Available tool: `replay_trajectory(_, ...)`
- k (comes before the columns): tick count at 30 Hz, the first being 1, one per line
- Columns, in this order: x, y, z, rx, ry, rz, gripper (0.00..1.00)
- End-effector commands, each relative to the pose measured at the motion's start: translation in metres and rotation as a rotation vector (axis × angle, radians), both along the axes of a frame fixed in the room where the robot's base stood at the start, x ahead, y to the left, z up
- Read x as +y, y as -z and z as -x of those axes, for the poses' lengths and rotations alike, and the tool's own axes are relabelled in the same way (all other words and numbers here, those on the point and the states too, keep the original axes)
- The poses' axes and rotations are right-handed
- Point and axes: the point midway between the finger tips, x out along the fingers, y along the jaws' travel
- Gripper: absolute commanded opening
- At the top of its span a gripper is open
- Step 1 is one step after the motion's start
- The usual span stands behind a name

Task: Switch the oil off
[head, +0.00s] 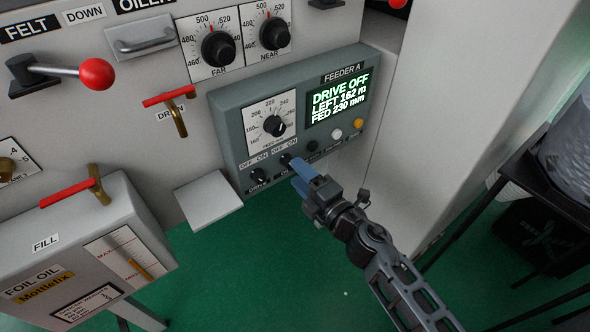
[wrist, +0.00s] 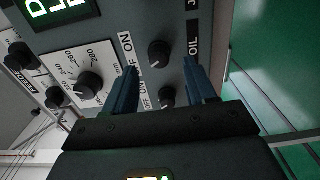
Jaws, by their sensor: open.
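The oil switch is a small black rotary knob (wrist: 160,54) on the grey-green feeder panel, beside its black OIL label (wrist: 193,40) and its OFF/ON markings. In the head view the oil knob (head: 286,159) sits right of the drive knob (head: 260,176), just beyond my fingertips. My gripper (head: 299,177) is open, with blue fingers pointing at the panel. In the wrist view the fingers (wrist: 159,72) stand on either side of the knob's line, apart from each other, with nothing held.
The drive knob (wrist: 168,97) is close beside the oil knob. A larger dial (head: 275,126) and a display (head: 338,95) reading DRIVE OFF are above. A grey ledge (head: 208,199) juts out left of the panel. The green floor (head: 235,270) below is open.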

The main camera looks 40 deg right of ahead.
Motion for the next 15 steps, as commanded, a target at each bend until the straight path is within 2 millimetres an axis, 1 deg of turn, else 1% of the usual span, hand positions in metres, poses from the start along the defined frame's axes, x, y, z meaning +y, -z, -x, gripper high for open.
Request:
replay_trajectory(1,0.000,0.002,0.010,0.002,0.000,0.001,0.56)
replay_trajectory(6,0.000,0.002,0.035,0.002,0.000,0.000,0.56)
replay_trajectory(10,0.000,0.001,0.046,0.002,0.000,0.001,0.56)
replay_trajectory(15,0.000,0.000,0.050,0.000,0.000,0.000,0.56)
